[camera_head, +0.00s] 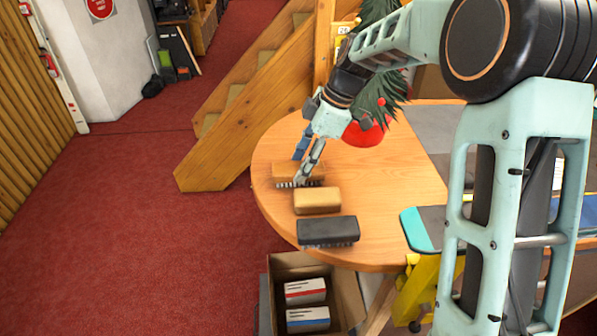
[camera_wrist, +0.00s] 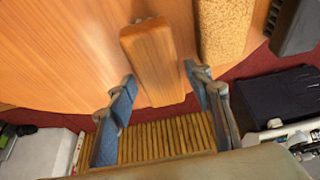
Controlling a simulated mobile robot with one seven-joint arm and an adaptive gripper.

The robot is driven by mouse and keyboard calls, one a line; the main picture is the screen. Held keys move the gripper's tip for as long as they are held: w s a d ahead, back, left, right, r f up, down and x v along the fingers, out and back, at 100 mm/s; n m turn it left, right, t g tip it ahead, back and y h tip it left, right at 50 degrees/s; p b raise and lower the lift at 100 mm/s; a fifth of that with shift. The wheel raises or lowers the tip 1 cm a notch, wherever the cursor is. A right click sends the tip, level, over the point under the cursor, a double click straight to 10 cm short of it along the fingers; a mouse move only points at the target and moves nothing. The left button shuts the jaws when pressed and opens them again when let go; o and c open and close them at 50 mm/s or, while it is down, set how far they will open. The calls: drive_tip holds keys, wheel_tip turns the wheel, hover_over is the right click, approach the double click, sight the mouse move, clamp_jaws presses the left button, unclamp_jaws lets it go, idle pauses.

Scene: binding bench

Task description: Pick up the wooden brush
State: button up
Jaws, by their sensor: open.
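The wooden brush (camera_head: 286,171) lies on the round wooden table with its dark bristles facing down. It also shows in the wrist view (camera_wrist: 154,55) as a smooth orange-brown block. My gripper (camera_head: 303,163) is over the brush, pointing down, with its fingers spread. In the wrist view my gripper (camera_wrist: 161,78) is open, with one blue-padded finger on each side of the brush's near end. Gaps show between the brush and both fingers there. Part of the brush is hidden behind a finger in the head view.
A tan cork-like block (camera_head: 317,201) lies close beside the brush, and a black brush (camera_head: 328,230) lies beyond that. A red pot (camera_head: 363,134) with a plant stands behind. An open cardboard box (camera_head: 347,301) sits below the table (camera_head: 400,185) edge.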

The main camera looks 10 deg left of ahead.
drive_tip(key=shift+x, duration=0.85)
drive_tip(key=shift+f, duration=0.1)
drive_tip(key=shift+f+b, duration=0.2)
drive_tip(key=shift+b, duration=0.15)
drive_tip(key=shift+c, duration=0.4)
drive_tip(key=c, duration=0.9)
drive_tip(key=shift+r, duration=0.15)
